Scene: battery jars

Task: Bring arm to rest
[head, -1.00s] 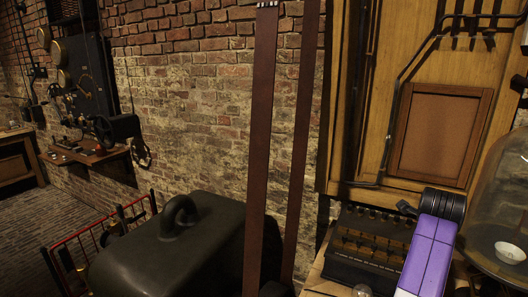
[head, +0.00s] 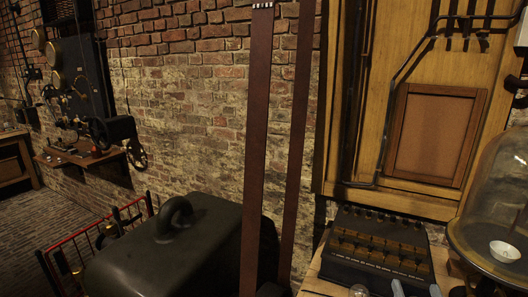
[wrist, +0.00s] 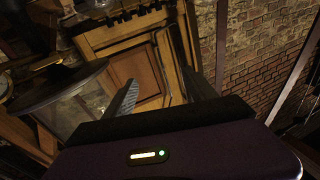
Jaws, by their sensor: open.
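My gripper (wrist: 161,92) is open in the wrist view, with its two dark fingers spread wide and nothing between them. Its body spans the bottom of that view, with a small lit indicator. The wrist view is tilted, with a wooden panel (wrist: 138,72) beyond the fingers. In the head view, two grey tips, likely of my gripper (head: 416,290), show at the bottom edge in front of the black terminal box. The rest of my arm is out of the head view.
A black terminal box (head: 375,243) stands on a wooden bench beside a glass dome (head: 500,200) at right. A large dark-green housing with a ring handle (head: 175,245) and two upright brown straps (head: 257,140) fill the middle. A red railing (head: 70,250) is at left.

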